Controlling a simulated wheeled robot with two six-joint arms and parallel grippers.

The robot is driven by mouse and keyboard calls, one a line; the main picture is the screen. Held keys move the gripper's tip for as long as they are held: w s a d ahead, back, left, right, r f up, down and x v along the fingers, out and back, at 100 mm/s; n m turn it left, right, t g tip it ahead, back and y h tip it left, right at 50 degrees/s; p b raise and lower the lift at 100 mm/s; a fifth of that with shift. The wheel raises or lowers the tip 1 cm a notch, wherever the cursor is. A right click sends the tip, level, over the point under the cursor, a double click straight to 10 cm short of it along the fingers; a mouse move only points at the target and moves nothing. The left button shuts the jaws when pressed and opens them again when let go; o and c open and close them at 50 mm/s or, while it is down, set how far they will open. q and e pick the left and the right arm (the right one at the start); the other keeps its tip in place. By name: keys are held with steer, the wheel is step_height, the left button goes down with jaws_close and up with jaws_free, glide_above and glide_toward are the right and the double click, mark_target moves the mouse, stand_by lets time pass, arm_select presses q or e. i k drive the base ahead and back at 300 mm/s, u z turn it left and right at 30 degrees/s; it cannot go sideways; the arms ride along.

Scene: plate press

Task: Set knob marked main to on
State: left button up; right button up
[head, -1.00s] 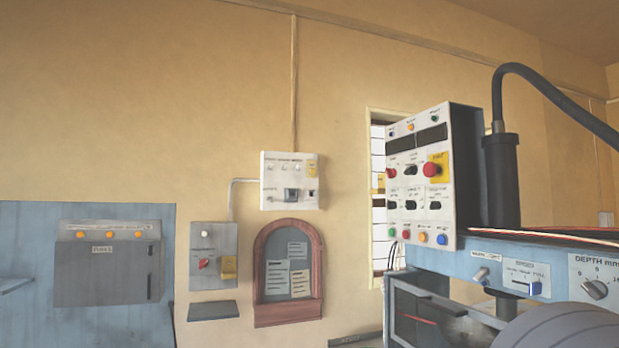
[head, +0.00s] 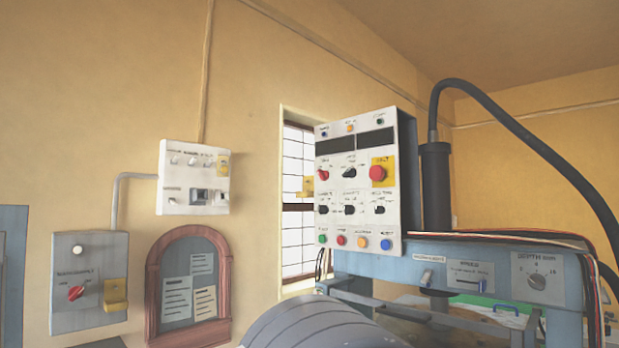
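Two red knobs are in the head view. One red knob (head: 76,292) is on a grey wall box (head: 60,255) at the left, beside a yellow block. The other red knob (head: 323,175) is at the left of the white control panel (head: 333,225) on the press, next to a black knob (head: 349,172). The lettering is too small to tell which knob is marked main, and I cannot read either setting. Neither of my grippers is in view.
A white switch box (head: 180,155) hangs on the wall above a red-framed notice board (head: 153,290). A red button (head: 377,173) on a yellow plate sits on the panel. A grey rounded shape (head: 315,325) fills the bottom middle. A black hose (head: 530,140) arches at right.

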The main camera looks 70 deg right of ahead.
mark_target(324, 175)
steer(key=z, duration=0.7)
steer(key=i, duration=1.1)
steer(key=z, duration=0.9)
